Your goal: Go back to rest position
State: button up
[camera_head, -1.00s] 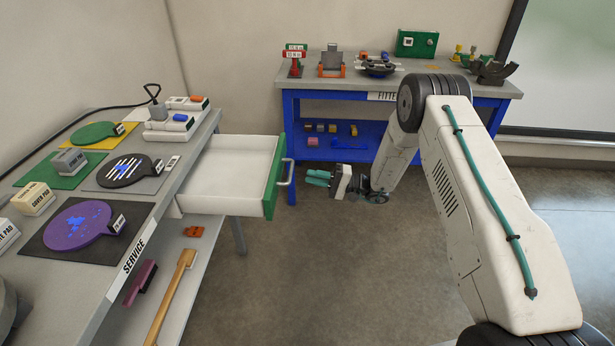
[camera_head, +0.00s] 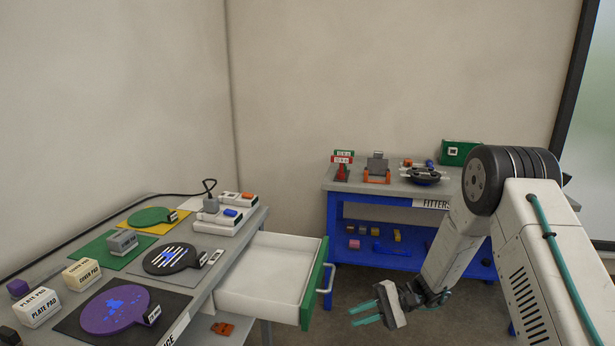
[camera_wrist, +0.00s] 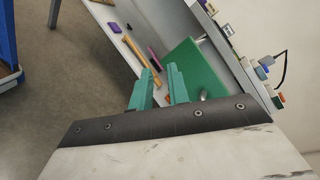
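My gripper (camera_head: 366,314) has teal fingers and hangs in the air to the right of the open drawer's green front. In the wrist view its two fingers (camera_wrist: 160,82) stand apart with a gap between them, and nothing shows between them. The drawer's green front also shows in the wrist view (camera_wrist: 195,75), beyond the fingertips. The arm is bent, with the forearm reaching down from the large dark joint at the right of the head view.
The service table (camera_head: 215,262) with pads and plates stands at left; its white drawer (camera_head: 318,285) is pulled out, with a metal handle. The blue fitters' bench (camera_head: 335,235) stands at the back, with several parts on it.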

jog(key=s+d+r+n+t+h, duration=0.1)
jog(key=s+d+r+h, duration=0.3)
jog(key=s+r, duration=0.5)
jog(key=s+d+r+n+t+h, duration=0.1)
jog(key=s+d+r+h, duration=0.3)
jog(key=s+r, duration=0.6)
jog(key=s+d+r+n+t+h, duration=0.2)
jog(key=s+d+r+h, duration=0.3)
jog(key=s, duration=0.9)
notch_tip(320, 180, up, 5)
jog(key=t+h, duration=0.1)
jog(key=h, duration=0.1)
jog(key=shift+f+h, duration=0.2)
jog(key=shift+h, duration=0.1)
jog(key=shift+a, duration=0.1)
